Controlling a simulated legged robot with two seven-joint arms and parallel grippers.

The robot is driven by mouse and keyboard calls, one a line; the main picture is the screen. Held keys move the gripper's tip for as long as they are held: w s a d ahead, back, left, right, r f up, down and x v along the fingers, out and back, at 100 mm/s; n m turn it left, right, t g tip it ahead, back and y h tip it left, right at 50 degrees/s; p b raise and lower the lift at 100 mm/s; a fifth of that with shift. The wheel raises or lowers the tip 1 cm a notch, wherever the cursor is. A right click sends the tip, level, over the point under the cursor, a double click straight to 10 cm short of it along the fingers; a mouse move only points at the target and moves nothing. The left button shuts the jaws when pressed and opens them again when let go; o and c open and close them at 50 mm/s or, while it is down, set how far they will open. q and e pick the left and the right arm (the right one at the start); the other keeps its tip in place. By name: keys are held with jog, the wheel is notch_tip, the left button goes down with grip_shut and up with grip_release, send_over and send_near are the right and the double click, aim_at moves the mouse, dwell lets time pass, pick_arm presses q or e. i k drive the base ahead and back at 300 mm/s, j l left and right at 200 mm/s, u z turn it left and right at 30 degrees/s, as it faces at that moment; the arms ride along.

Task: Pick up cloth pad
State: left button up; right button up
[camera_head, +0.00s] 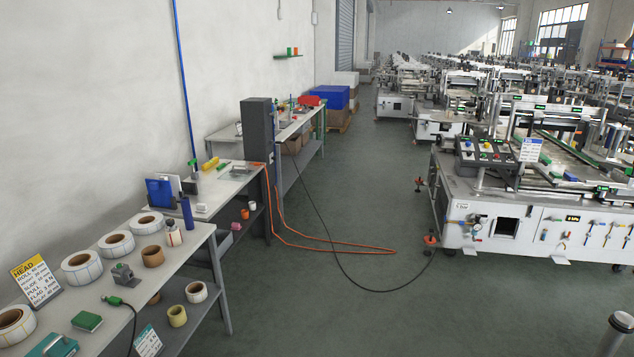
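I cannot pick out a cloth pad for certain. A small green block-like item (87,321) lies flat on the near bench (165,283) at the lower left and may be the pad. A larger teal item (54,346) lies beside it, cut by the bottom edge of the view. Neither of my grippers is in view.
White label rolls (82,267) and a small grey metal device (122,274) stand on the near bench. An orange hose (330,248) and black cable (345,270) cross the floor. Labelling machines (540,215) fill the right. The middle floor is otherwise open.

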aim_at(201, 207)
jog(key=i+l+z, duration=0.1)
jog(key=i, duration=1.2)
jog(key=i+l+z, duration=0.1)
jog(key=i, duration=1.2)
jog(key=i+j+u, duration=0.15)
jog(key=i+u, duration=0.3)
jog(key=i+j+u, duration=0.1)
jog(key=i+u, duration=0.15)
jog(key=u, duration=0.2)
jog(key=i+u, duration=0.4)
jog(key=i+l+u, duration=0.25)
jog(key=u, duration=0.2)
jog(key=i+l+u, duration=0.3)
jog(key=u, duration=0.15)
jog(key=i+u, duration=0.65)
jog(key=u, duration=0.2)
jog(key=i+l+u, duration=0.25)
jog(key=u, duration=0.15)
jog(key=i, duration=0.05)
